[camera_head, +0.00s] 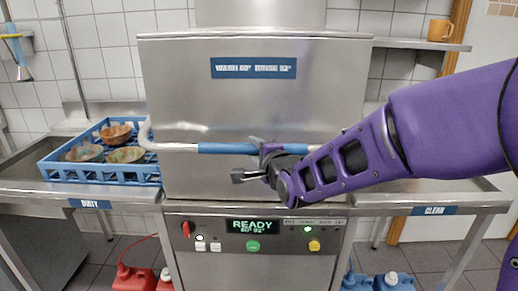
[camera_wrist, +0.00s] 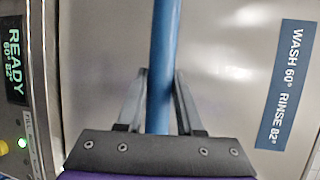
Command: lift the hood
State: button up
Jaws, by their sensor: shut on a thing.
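The hood (camera_head: 255,100) is a large steel box on the dishwasher in the middle of the head view, down over the machine. Its bar handle (camera_head: 225,148) runs across the front and has a blue grip section. My gripper (camera_head: 258,160) is at the middle of the handle, with the purple arm reaching in from the right. In the wrist view the blue handle (camera_wrist: 163,60) passes between the two fingers of my gripper (camera_wrist: 158,95), which are shut on it. The hood's label (camera_wrist: 287,87) shows at the right there.
A blue rack (camera_head: 100,172) with several bowls stands on the left table marked DIRTY. The right table (camera_head: 440,190), marked CLEAN, looks bare. The control panel (camera_head: 255,232) reads READY. An orange mug (camera_head: 440,30) sits on the shelf above right. Red and blue canisters stand below.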

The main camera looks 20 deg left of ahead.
grip_shut()
dwell(1.0)
